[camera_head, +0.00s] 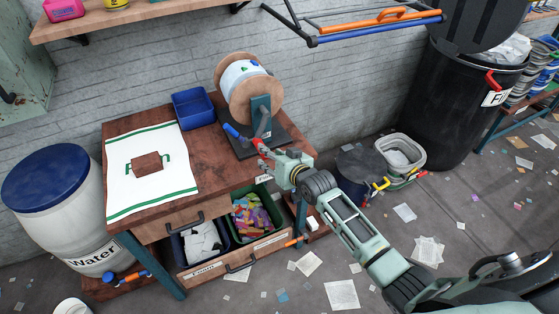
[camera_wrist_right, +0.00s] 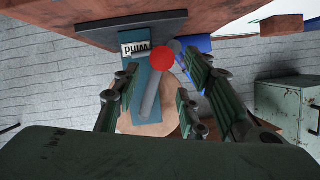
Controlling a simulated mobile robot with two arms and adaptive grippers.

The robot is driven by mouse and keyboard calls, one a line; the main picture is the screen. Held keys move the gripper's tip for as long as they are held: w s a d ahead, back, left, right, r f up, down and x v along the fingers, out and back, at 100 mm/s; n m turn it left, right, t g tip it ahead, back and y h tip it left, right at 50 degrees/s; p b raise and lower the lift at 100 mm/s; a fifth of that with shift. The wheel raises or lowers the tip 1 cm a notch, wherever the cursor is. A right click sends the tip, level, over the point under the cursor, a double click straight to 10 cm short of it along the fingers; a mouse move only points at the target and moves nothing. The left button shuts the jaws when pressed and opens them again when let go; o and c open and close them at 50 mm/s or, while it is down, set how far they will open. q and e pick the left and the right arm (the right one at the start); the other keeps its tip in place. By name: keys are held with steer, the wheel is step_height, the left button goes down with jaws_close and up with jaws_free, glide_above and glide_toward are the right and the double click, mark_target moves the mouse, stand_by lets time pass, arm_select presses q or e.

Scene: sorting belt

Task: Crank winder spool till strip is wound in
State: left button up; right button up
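The winder spool has round wooden flanges (camera_head: 233,97) and a white wrapped core (camera_head: 240,72) with small green marks. It stands on a teal post (camera_head: 261,104) and dark base (camera_head: 268,141) at the table's back right. In the right wrist view, a grey crank arm (camera_wrist_right: 150,100) crosses the teal post and has a red round end (camera_wrist_right: 162,58). My right gripper (camera_head: 272,155) is at the front of the winder. Its fingers (camera_wrist_right: 163,76) are open, apart on either side of the crank. I cannot make out a loose strip end. My left gripper is not in view.
The wooden table (camera_head: 212,150) holds a blue bin (camera_head: 193,108) and a white cloth (camera_head: 125,152) with green stripes. A blue-lidded water barrel (camera_head: 45,180) stands left, a black bin (camera_head: 445,100) right. Paper scraps litter the floor. A rail with blue and orange bars (camera_head: 370,30) hangs above.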

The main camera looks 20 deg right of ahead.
steer(key=v, duration=0.5)
steer(key=shift+w+f, duration=0.1)
stand_by(0.5)
steer(key=s+d+f+g+h+b, duration=0.1)
steer(key=s+f+g, duration=0.1)
steer(key=s+f, duration=0.65)
steer(key=s+f+n+g+b, duration=0.15)
steer(key=s+f, duration=0.25)
steer(key=f, duration=1)
steer(key=s+d+f+m+g+h+b, duration=0.1)
steer(key=s+f+g, duration=0.2)
steer(key=s+f, duration=0.55)
steer(key=s+f+n+g, duration=0.1)
steer(key=s+f+g, duration=0.1)
steer(key=s+f, duration=0.5)
steer(key=s+a+f+n+g+b, duration=0.1)
steer(key=s+f, duration=0.5)
steer(key=s, duration=0.9)
steer(key=s+f+n+g+b, duration=0.1)
steer(key=s+f+g, duration=0.2)
steer(key=s+f, duration=0.4)
steer(key=s, duration=0.4)
steer(key=shift+s+a+f, duration=0.25)
steer(key=shift+f, duration=0.15)
